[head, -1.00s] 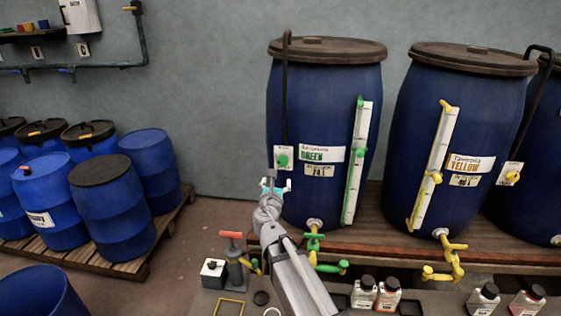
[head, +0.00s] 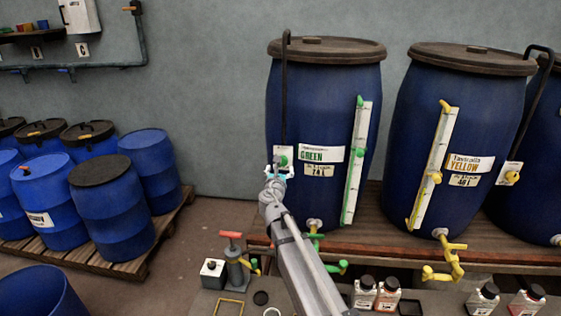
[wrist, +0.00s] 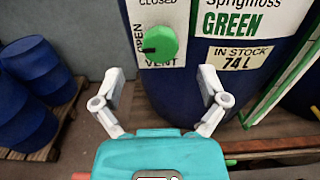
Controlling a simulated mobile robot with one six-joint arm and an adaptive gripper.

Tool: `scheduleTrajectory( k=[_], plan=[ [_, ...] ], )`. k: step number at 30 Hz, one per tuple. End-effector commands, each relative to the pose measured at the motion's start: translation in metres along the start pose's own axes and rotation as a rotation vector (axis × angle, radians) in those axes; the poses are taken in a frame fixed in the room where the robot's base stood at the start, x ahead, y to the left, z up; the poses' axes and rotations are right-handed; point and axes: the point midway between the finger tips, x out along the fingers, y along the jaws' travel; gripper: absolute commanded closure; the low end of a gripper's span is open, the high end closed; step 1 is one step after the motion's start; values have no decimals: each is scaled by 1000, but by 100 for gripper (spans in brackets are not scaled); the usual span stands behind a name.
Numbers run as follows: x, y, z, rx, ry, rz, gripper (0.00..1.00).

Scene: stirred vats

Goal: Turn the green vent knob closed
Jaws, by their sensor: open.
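The green vent knob (wrist: 160,42) is round with a dark pointer mark. It sits on a white plate (wrist: 182,12) lettered CLOSED at the top, OPEN up the left side and VENT below. The pointer mark is on the knob's left side, toward OPEN. In the head view the knob (head: 283,160) shows at the left of the GREEN vat (head: 320,95), just above my gripper. My gripper (wrist: 161,82) is open and empty, its two pale fingers spread to either side below the knob. I see no contact between them.
The YELLOW vat (head: 460,110) stands to the right, with its own yellow knob (head: 512,177). A sight gauge (head: 356,165) runs down the GREEN vat, right of its label. Several blue drums (head: 110,205) stand on a pallet at left. Bottles (head: 387,293) line the front.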

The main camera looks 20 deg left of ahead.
Motion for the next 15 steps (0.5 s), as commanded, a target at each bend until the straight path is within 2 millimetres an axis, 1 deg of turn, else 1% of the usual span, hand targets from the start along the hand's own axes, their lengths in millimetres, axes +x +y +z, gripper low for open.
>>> scheduleTrajectory(
  k=[1,6,10,15],
  plan=[
    [12,1,0,0,0,-1,7],
    [36,2,0,0,0,1,7],
    [49,1,0,0,0,1,7],
    [59,1,0,0,0,0,7]
  ],
)
